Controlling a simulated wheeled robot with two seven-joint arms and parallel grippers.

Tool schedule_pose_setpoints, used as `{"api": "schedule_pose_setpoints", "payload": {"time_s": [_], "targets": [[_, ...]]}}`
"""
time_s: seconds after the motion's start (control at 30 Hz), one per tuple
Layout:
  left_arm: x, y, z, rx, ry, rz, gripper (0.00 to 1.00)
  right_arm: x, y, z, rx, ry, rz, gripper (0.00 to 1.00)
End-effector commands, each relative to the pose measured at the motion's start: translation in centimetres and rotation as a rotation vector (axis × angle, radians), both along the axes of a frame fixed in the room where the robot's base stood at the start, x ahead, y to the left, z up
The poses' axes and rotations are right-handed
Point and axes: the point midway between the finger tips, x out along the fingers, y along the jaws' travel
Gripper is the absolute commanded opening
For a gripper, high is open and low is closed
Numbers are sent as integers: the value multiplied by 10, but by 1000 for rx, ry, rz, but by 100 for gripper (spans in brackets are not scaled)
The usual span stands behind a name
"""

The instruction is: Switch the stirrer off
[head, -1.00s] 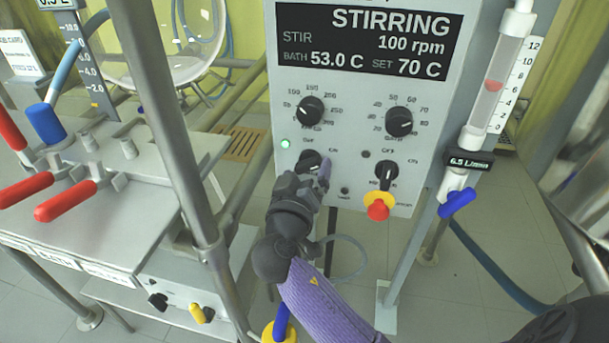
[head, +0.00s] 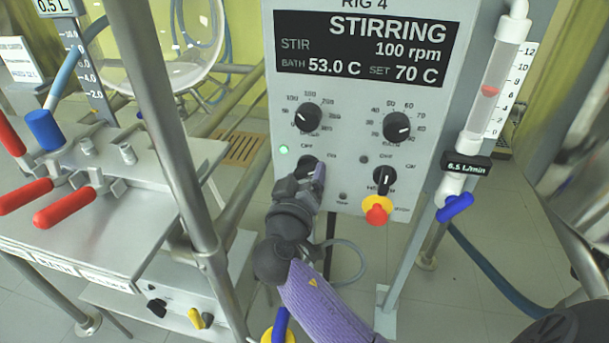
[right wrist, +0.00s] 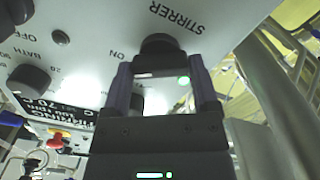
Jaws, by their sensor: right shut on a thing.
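The stirrer's black switch knob (head: 308,165) is on the lower left of the grey control panel (head: 345,100). My right gripper (head: 312,178) is at this knob and shut on it, partly covering it in the head view. In the right wrist view the knob (right wrist: 160,48) sits between the two finger tips (right wrist: 160,75), beside the words STIRRER and ON. The knob's exact pointing direction is hidden. The display (head: 360,45) reads STIRRING, 100 rpm. A green lamp (head: 283,149) is lit at the knob's upper left. My left gripper is not in view.
Two dials (head: 307,117) sit above the knob. Right of it are a black switch (head: 384,180) and a red-and-yellow button (head: 376,211). A metal post (head: 165,110) stands left of the panel, near a bench with red-handled clamps (head: 65,204). A flow tube (head: 490,90) stands at right.

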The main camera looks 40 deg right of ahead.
Motion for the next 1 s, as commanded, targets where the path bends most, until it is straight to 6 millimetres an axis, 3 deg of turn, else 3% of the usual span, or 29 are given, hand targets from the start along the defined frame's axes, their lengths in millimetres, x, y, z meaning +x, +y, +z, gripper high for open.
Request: {"api": "schedule_pose_setpoints", "payload": {"time_s": [0.47, 1.0], "targets": [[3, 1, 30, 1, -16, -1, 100, 0, 0, 4, -246, 290, 1, 18], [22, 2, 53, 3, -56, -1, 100, 0, 0, 2, -540, 635, 1, 18]]}}
